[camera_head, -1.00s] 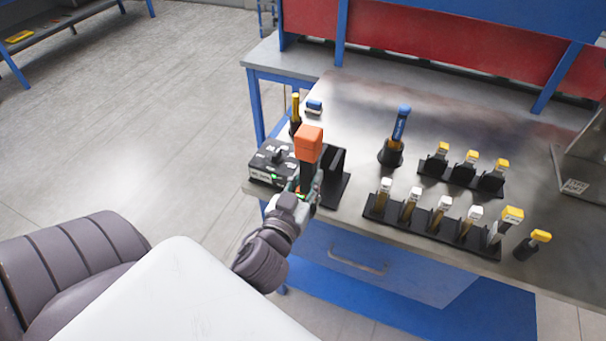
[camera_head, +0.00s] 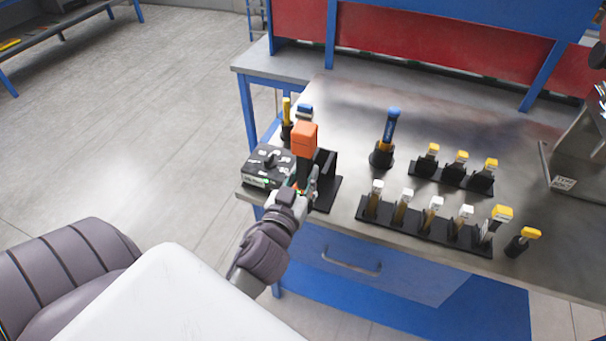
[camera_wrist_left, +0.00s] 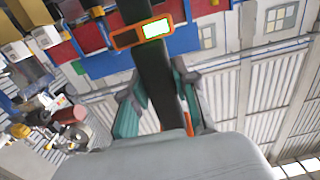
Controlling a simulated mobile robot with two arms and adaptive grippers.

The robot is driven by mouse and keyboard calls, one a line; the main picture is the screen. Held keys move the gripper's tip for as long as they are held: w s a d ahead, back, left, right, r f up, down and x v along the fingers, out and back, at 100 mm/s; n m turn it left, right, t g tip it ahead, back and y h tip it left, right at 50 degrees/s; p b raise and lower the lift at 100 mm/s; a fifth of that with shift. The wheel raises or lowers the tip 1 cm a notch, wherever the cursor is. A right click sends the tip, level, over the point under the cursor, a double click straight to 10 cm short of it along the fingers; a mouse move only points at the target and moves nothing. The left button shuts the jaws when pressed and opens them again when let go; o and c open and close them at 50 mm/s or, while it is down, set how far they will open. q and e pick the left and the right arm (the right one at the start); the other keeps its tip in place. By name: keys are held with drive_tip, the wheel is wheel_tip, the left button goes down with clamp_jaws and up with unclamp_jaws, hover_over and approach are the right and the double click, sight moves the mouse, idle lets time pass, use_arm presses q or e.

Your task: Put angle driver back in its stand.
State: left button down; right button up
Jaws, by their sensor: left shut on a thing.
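The angle driver (camera_head: 304,140) has an orange end and a dark body and stands roughly upright at the left front of the bench. My left gripper (camera_head: 303,190) is shut on it. In the left wrist view its black body (camera_wrist_left: 156,70), with an orange-framed lit green display, runs between my teal-sided left fingers (camera_wrist_left: 160,105). A black stand (camera_head: 328,190) is just right of and behind the driver; the driver and gripper hide part of it. I cannot tell whether the driver touches the stand. My right gripper does not show.
A black box with a green light (camera_head: 266,168) sits close left of the driver. A yellow-handled tool (camera_head: 287,118) and a blue-topped driver (camera_head: 388,135) stand behind. Racks of small tools (camera_head: 420,225) fill the right front. The bench's middle back is clear.

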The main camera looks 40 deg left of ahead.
use_arm(q)
drive_tip(key=shift+r+p+x, duration=0.15)
drive_tip(key=shift+p+x, duration=0.1)
drive_tip(key=shift+x, duration=0.9)
drive_tip(key=shift+r+p+x, duration=0.2)
drive_tip(key=shift+x, duration=3.55)
drive_tip(key=shift+d+r+p, duration=0.1)
drive_tip(key=shift+d+p, duration=0.05)
drive_tip(key=shift+p, duration=0.15)
drive_tip(key=shift+s+f+b, duration=0.1)
drive_tip(key=shift+f+b, duration=0.6)
drive_tip(key=shift+f, duration=0.2)
idle(0.4)
drive_tip(key=c, duration=0.9)
unclamp_jaws()
drive_tip(key=shift+o, duration=0.5)
drive_tip(key=shift+s+f, duration=0.1)
drive_tip(key=shift+f, duration=0.3)
drive_tip(key=v, duration=1.2)
drive_tip(key=shift+r, duration=0.3)
